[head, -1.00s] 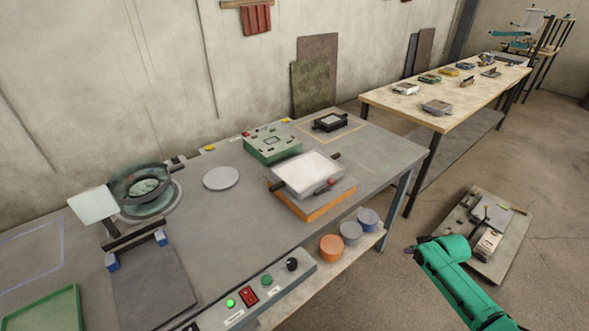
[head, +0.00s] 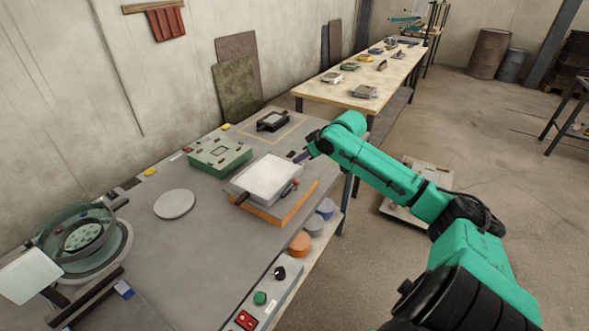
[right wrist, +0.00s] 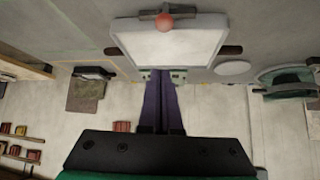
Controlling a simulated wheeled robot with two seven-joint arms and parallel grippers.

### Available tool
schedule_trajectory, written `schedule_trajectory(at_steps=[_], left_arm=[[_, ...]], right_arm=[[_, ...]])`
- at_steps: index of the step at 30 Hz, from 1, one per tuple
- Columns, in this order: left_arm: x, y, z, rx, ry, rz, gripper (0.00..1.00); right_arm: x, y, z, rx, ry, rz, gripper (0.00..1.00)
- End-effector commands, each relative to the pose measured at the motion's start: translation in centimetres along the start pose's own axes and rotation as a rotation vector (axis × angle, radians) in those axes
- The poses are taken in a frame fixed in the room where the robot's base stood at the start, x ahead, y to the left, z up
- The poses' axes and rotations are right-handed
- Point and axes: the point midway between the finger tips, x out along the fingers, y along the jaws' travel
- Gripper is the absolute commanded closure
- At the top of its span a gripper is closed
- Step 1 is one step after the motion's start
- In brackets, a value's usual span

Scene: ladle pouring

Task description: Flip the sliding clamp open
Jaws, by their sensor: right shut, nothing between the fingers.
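A white-topped box (head: 268,178) sits on an orange base (head: 290,213) at the table's right side. It has dark side grips and a small dark bar with a red knob (head: 293,184) on its right side; I cannot tell which of these is the sliding clamp. The right wrist view shows the white top (right wrist: 170,45) with the red knob (right wrist: 165,21) at its far side. My right gripper (head: 299,159) is shut and empty at the box's back right edge. Its purple fingers (right wrist: 160,72) overlap the edge of the white top; contact is unclear. My left gripper is out of view.
A green box (head: 218,157) and a small black frame (head: 272,121) stand behind. A pale disc (head: 174,204) and a round glass-walled bowl (head: 78,235) are to the left. Several round tubs (head: 300,244) sit on the shelf below. The table's middle front is clear.

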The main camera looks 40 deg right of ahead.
Motion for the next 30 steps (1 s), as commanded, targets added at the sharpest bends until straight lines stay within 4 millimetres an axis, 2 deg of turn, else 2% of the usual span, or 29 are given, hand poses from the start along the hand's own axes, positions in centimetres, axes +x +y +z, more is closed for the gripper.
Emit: schedule_trajectory(at_steps=[12,17,18,24,30], left_arm=[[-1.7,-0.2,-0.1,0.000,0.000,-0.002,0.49],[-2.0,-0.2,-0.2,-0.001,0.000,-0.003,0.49],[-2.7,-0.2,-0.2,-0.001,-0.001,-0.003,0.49],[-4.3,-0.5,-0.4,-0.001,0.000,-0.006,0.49],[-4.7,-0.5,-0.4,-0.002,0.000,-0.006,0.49]], right_arm=[[7.2,-0.2,-0.3,0.001,0.002,-0.002,1.00],[9.5,-0.2,-0.2,0.000,0.001,-0.002,1.00],[8.8,0.0,0.3,-0.002,-0.003,0.001,1.00],[7.6,-0.1,2.4,-0.002,-0.002,0.000,1.00],[7.2,-0.1,3.3,-0.002,0.001,0.000,1.00]])
